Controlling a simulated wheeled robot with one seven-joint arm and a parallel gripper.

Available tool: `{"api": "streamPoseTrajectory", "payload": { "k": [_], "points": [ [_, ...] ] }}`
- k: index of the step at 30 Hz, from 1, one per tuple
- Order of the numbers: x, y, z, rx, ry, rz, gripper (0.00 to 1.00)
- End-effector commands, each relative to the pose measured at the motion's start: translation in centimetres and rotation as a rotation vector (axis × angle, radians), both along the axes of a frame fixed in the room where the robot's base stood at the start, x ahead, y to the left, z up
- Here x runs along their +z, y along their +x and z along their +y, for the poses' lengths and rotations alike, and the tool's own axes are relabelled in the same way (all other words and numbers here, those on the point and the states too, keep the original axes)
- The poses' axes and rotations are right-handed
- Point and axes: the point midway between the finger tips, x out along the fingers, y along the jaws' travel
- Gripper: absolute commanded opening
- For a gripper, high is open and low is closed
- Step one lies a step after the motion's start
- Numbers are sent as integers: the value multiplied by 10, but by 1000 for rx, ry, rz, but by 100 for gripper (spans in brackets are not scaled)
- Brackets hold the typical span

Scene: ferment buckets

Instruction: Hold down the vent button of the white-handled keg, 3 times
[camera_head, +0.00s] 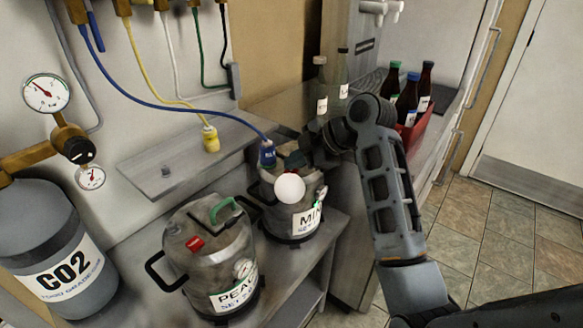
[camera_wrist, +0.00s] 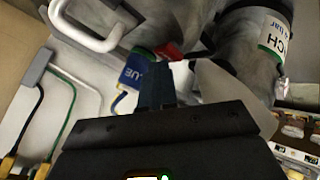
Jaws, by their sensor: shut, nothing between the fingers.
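The white-handled keg (camera_head: 312,192), its label partly readable as "MIN", stands on the steel bench. Its white handle (camera_wrist: 68,27) shows at the top left of the wrist view. A red button (camera_wrist: 170,51) is on its lid, partly hidden behind my fingers. A blue connector (camera_wrist: 138,70) on a hose sits beside the button; it also shows in the head view (camera_head: 267,153). My gripper (camera_wrist: 156,83) is shut and empty, its tips close to the button. I cannot tell whether they touch it. In the head view my arm hides part of the keg.
A peach keg (camera_head: 212,262) with a green handle stands close by at the front left. A white ball (camera_head: 290,188) shows in front of the white-handled keg. A CO2 cylinder (camera_head: 50,245) is at far left. Bottles and a red crate (camera_head: 412,135) stand behind my arm.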

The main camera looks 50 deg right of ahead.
Motion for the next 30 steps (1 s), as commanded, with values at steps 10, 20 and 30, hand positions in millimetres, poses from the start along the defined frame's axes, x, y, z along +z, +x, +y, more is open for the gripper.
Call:
{"api": "streamPoseTrajectory", "payload": {
  "k": [10,20,30],
  "points": [
    [8,0,0,0,1,2,0],
    [20,0,0,-1,0,2,0],
    [23,0,0,0,0,0,0]
  ]
}}
